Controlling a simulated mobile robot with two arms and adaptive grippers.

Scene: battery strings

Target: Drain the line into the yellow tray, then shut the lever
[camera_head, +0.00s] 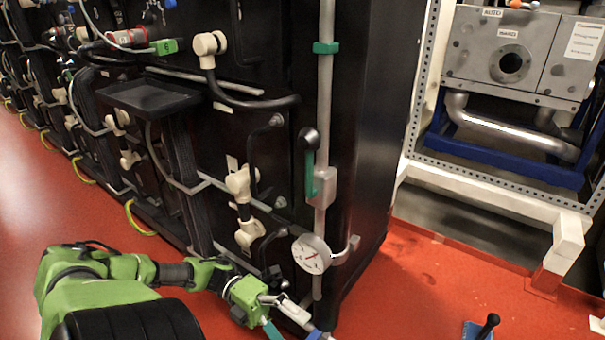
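A thin grey vertical pipe (326,100) runs down the edge of the black cabinet. On it sits a grey valve body (322,187) with a green lever (310,174) that stands upright and ends in a black knob. Below it is a round white gauge (311,254) with a red needle. My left gripper (292,312) is low, under the gauge and beside the pipe's lower end. Its fingertips are small and partly cut off by the bottom edge, so its opening is unclear. No yellow tray shows.
The black cabinet (368,130) carries several hoses, handles and beige connectors on its left side. A blue base with a black-knobbed stick (487,326) shows at the bottom right. A white frame (490,190) stands at right. The red floor (420,290) between is mostly clear.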

